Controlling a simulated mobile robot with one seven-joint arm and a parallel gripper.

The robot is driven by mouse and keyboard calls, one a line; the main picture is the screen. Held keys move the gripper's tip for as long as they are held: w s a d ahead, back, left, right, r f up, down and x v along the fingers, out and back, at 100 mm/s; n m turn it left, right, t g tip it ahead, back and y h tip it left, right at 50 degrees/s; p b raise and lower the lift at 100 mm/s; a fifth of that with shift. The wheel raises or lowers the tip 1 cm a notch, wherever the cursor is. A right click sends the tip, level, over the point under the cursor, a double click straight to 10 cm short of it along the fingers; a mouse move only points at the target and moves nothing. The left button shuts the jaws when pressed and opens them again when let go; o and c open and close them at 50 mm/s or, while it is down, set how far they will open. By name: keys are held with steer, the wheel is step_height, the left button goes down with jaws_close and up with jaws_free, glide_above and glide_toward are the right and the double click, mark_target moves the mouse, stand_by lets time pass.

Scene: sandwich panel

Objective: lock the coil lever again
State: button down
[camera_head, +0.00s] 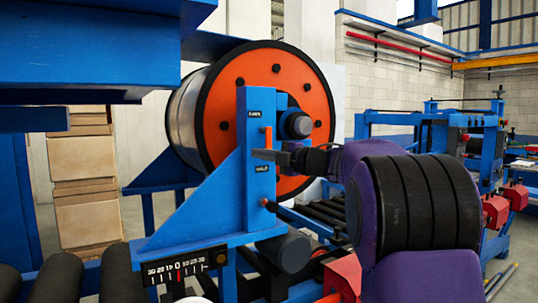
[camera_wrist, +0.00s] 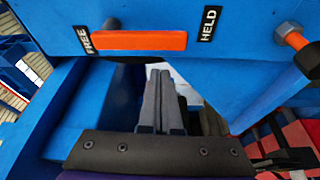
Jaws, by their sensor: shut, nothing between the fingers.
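The coil lever looks to be the orange bar (camera_head: 267,137) upright on the blue post beside the big coil. It also shows in the wrist view (camera_wrist: 138,40), lying across the picture between a FREE label (camera_wrist: 88,41) at its left end and a HELD label (camera_wrist: 209,23) just past its right end. My gripper (camera_head: 258,154) is shut and empty, its fingertips near the bar's lower end in the head view. In the wrist view my fingers (camera_wrist: 160,74) point at the panel's edge, just below the bar; I cannot tell whether they touch it.
The coil has an orange face (camera_head: 238,80) right behind the post. An orange-tipped bolt (camera_wrist: 296,40) sticks out right of the HELD label. A blue beam (camera_head: 85,50) hangs at upper left. A numbered scale (camera_head: 180,267) and black rollers (camera_head: 125,272) lie below.

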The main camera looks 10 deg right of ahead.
steer(key=s+a+b+v, duration=0.1)
steer(key=v, duration=0.8)
steer(key=shift+s+r, duration=0.15)
steer(key=shift+s, duration=0.05)
steer(key=shift+d, duration=0.15)
